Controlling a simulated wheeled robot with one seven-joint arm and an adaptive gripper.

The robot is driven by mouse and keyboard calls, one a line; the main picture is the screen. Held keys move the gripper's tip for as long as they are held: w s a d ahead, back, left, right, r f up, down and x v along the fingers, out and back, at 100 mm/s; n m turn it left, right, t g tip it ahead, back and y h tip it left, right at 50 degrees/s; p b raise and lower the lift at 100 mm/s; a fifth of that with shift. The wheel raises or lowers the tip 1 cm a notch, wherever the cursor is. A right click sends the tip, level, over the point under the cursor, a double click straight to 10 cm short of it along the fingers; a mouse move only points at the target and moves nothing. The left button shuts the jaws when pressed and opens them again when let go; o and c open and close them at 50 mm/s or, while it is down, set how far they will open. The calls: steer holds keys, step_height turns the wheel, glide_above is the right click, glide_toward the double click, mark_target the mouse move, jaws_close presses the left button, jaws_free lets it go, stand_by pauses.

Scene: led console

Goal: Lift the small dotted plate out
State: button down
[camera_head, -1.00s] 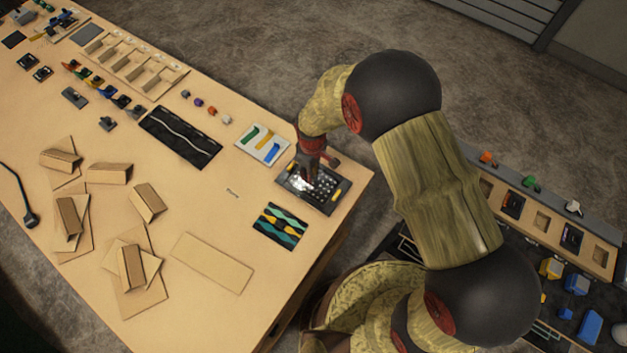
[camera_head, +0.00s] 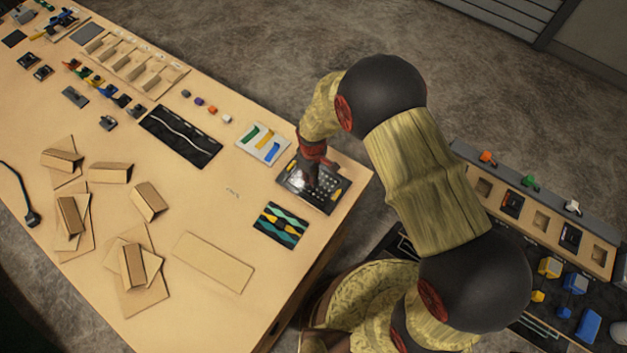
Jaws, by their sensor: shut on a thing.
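A dark panel (camera_head: 318,204) with a dotted area of several pale dots lies near the right corner of the wooden table. My gripper (camera_head: 311,181) reaches down over the panel's left part, its fingers at the dotted area. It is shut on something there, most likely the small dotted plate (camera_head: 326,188). The fingertips and the gripped edge are too small and dark to make out. I cannot tell whether the plate is clear of the panel.
A white card with coloured strips (camera_head: 263,143) and a dark wavy-patterned card (camera_head: 281,226) lie close by. Cardboard pieces (camera_head: 132,268) cover the table's front left. A side bench (camera_head: 540,212) with sockets and coloured blocks stands at the right.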

stand_by(0.3)
steer(key=shift+w+r, duration=0.1)
steer(key=shift+r, duration=0.4)
step_height(320, 180, up, 2)
steer(key=shift+r+b, duration=0.15)
steer(key=shift+b, duration=0.4)
steer(key=s+d+r+p, duration=0.1)
steer(key=s+d+r, duration=0.7)
steer(key=s+r, duration=0.3)
steer(key=shift+s+r, duration=0.35)
steer(key=shift+r, duration=1.05)
